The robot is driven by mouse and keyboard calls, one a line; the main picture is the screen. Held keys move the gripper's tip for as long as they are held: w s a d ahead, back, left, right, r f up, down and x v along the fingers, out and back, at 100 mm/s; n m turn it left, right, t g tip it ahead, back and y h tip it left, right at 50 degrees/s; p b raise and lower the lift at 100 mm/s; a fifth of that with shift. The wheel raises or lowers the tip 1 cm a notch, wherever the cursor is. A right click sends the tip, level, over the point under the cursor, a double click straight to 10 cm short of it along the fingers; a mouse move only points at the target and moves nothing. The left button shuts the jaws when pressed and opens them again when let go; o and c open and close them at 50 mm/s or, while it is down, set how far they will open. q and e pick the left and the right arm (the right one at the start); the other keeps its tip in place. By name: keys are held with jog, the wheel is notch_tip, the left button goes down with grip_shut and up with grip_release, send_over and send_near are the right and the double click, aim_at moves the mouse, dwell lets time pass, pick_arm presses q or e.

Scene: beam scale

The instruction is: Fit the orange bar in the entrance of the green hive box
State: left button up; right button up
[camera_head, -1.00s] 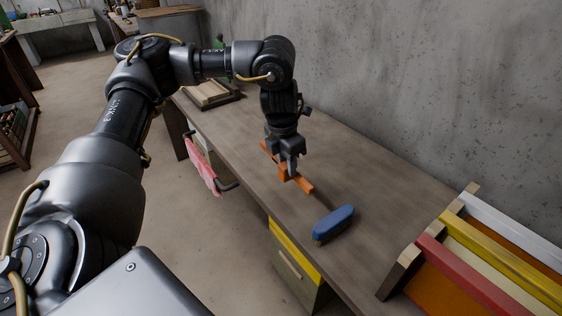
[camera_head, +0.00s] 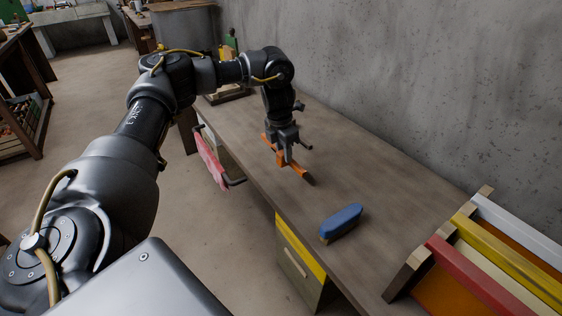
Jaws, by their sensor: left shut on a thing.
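The orange bar (camera_head: 302,174) is a long thin piece with a raised block at its middle. It is at the wooden bench top, near the front edge; I cannot tell whether it touches the wood or is slightly lifted. My left gripper (camera_head: 284,156) points down over the bar's middle and is shut on its raised block. An olive box with a yellow upper band (camera_head: 300,262) stands below the bench's front edge. My right gripper is not in view.
A blue brush (camera_head: 341,222) lies on the bench (camera_head: 385,200) to the right of the bar. A rack of coloured frames (camera_head: 468,288) fills the right end. A pink cloth (camera_head: 210,160) hangs from a rail at the front. The concrete wall bounds the back.

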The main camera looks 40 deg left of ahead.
pick_arm(q)
jog(key=shift+w+a+f, duration=0.3)
jog(key=shift+a+f, duration=0.15)
jog(key=shift+f, duration=0.2)
jog(key=shift+w+a+f, duration=0.3)
jog(key=shift+a+f, duration=0.1)
jog(key=shift+f, duration=0.2)
jog(key=f, duration=0.1)
jog(key=f+p, duration=0.1)
jog(key=shift+w+a+f, duration=0.25)
jog(key=shift+a+f, duration=0.1)
jog(key=shift+f, duration=0.05)
jog(key=shift+f+p, duration=0.3)
jog(key=shift+f, duration=0.05)
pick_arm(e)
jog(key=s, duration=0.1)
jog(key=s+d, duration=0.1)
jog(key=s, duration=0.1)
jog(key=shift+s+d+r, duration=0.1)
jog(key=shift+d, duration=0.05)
pick_arm(q)
jog(key=shift+f, duration=0.15)
jog(key=shift+f, duration=0.1)
jog(key=o, duration=1)
jog(key=shift+c, duration=0.2)
